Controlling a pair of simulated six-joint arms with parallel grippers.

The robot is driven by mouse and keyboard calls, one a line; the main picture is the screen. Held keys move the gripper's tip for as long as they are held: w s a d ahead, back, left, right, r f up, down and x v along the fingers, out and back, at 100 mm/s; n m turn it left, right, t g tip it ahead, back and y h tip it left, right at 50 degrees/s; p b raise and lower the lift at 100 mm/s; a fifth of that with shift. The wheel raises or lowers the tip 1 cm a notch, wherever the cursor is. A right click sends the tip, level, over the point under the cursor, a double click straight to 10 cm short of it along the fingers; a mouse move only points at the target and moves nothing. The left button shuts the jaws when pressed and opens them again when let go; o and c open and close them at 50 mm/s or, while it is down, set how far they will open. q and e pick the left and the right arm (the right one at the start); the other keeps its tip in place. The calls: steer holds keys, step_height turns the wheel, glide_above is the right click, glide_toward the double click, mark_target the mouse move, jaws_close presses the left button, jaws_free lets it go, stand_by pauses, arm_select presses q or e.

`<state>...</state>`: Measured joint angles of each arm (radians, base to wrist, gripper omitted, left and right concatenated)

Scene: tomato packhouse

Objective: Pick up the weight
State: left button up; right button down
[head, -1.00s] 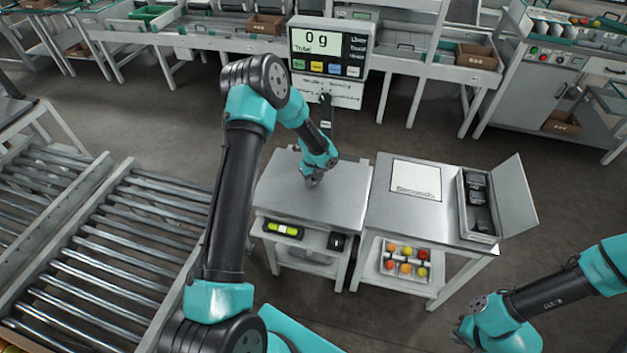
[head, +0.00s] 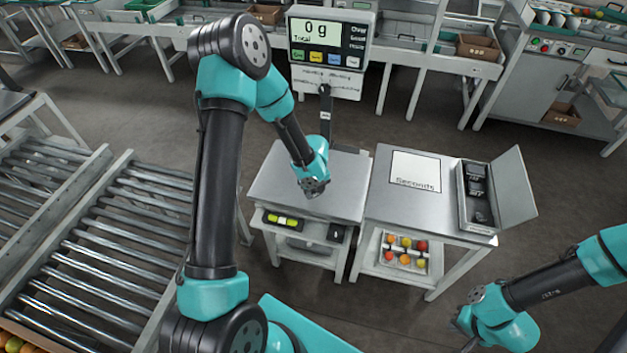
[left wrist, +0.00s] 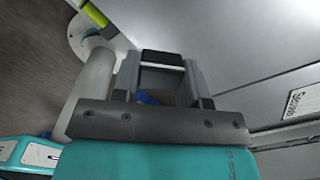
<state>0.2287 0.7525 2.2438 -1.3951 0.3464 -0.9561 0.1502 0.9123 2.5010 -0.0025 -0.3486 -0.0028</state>
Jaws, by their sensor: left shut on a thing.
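My left gripper (head: 314,190) is above the steel top of the scale stand (head: 265,195), near its middle. It is shut on a dark block that looks like a weight; the block (left wrist: 163,58) shows between the fingertips in the left wrist view. Most of the block is hidden by the fingers, and in the head view I cannot make it out. Other black weights (head: 478,188) lie in the open case (head: 493,236) on the right-hand table. My right gripper (head: 462,322) is at the lower right, away from the tables; its jaws are too unclear to read.
The scale display (head: 330,38) reads 0 g. A white mat (head: 416,170) marked "Seconds" lies on the right-hand table. A tray of tomatoes (head: 404,250) and a yellow-green level (head: 284,219) are on lower shelves. A roller conveyor (head: 120,245) stands at the left.

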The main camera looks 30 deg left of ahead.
arm_select(q)
steer(key=shift+s+d+r, duration=0.1)
steer(key=shift+s+d, duration=0.35)
steer(key=shift+s, duration=0.3)
steer(key=shift+s+d+r, duration=0.1)
steer(key=shift+s+d, duration=0.35)
steer(key=shift+s, duration=0.25)
